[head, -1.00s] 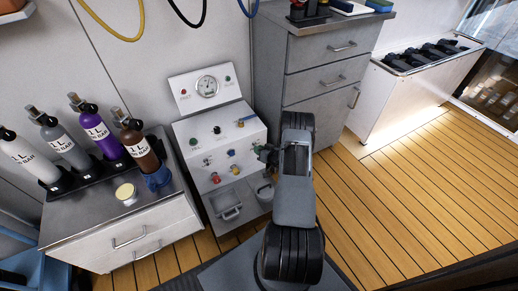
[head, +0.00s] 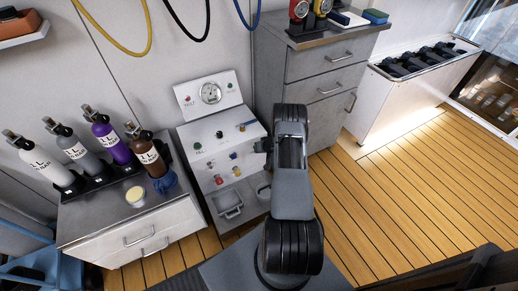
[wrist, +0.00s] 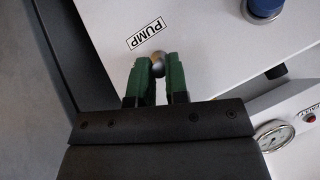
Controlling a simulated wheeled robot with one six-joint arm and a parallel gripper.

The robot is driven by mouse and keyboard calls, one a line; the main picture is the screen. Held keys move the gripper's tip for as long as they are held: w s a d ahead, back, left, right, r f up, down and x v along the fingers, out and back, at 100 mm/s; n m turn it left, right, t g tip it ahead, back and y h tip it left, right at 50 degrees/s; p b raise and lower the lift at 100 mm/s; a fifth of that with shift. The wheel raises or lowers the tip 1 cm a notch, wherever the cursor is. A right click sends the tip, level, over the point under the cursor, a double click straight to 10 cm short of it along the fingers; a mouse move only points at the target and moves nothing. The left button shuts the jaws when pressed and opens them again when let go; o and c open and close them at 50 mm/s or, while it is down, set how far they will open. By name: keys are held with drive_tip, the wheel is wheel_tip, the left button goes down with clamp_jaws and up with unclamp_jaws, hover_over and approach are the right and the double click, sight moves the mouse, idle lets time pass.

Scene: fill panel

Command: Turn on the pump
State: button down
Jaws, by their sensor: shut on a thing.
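The fill panel (head: 205,128) is a white box with a sloped front, knobs and a gauge on its upright back. In the wrist view, a black-on-white PUMP label (wrist: 146,35) sits on its white face. Beside the label is a small round metallic switch (wrist: 158,57). My gripper (wrist: 160,70) has green fingers, one on each side of this switch, and is shut on it. I cannot tell which position the switch is in.
A low cabinet (head: 140,240) with several gas bottles stands left of the panel. A grey drawer cabinet (head: 320,62) stands behind my arm. A blue knob (wrist: 263,7) and a pressure gauge (wrist: 274,135) are near my gripper. The wooden floor (head: 410,190) at right is clear.

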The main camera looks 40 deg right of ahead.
drive_tip(key=shift+d, duration=0.1)
idle(0.3)
drive_tip(key=c, duration=1.3)
unclamp_jaws()
drive_tip(key=shift+o, duration=0.8)
drive_tip(key=p+v, duration=0.4)
drive_tip(key=v, duration=0.9)
drive_tip(key=shift+s+r, duration=0.25)
drive_tip(key=shift+r, duration=0.05)
